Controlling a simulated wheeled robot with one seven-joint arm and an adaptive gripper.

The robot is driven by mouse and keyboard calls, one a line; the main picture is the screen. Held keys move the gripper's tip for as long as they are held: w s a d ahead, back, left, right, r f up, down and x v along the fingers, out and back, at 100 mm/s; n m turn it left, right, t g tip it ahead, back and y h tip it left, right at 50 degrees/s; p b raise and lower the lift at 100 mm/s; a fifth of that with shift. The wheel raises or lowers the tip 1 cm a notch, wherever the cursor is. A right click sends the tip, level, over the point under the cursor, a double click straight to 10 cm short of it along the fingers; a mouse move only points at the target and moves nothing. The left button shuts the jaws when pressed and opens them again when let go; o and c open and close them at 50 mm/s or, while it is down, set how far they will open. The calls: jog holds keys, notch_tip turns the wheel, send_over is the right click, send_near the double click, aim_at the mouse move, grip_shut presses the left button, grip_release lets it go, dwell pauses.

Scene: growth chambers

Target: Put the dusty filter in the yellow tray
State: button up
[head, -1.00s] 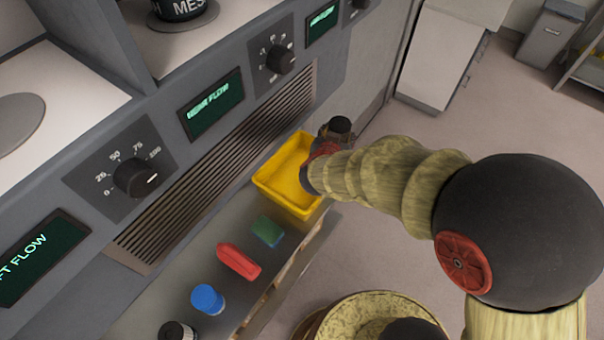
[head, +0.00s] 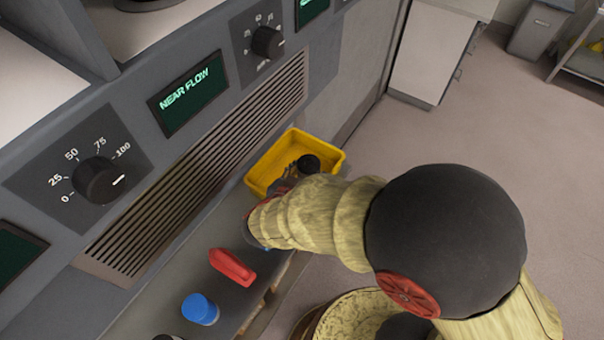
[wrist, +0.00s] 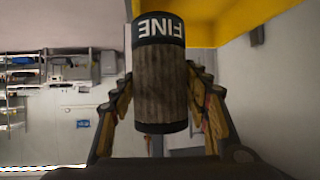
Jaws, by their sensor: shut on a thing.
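The filter (wrist: 160,85) is a cylinder with a dusty brown ribbed body and dark end bands; one band reads "FINE", upside down in the wrist view. My gripper (wrist: 160,110) is shut on it, a finger on each side. In the head view the filter's dark end (head: 308,164) shows in front of the yellow tray's (head: 262,166) opening, at my gripper (head: 290,180). The tray stands on the ledge against the grey panel. Yellow also fills the top right of the wrist view. My arm hides the tray's near side and most of the gripper.
The panel behind has a vent grille (head: 200,165) and dial knobs (head: 98,181). Open floor (head: 450,130) lies to the right.

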jog(key=shift+w+a+f+b, duration=0.1)
jog(key=shift+w+f+b, duration=0.9)
jog(key=shift+w+f, duration=0.6)
jog(key=shift+w+a+f+b, duration=0.1)
jog(key=shift+w+f+b, duration=1.05)
jog(key=shift+f, duration=0.8)
jog(key=shift+w+a+f+b, duration=0.1)
jog(key=shift+w+f+b, duration=0.8)
jog(key=shift+w+f, duration=0.75)
jog(key=shift+s+f, duration=0.15)
jog(key=shift+f, duration=0.05)
jog(key=o, duration=1.2)
jog(key=shift+o, duration=0.4)
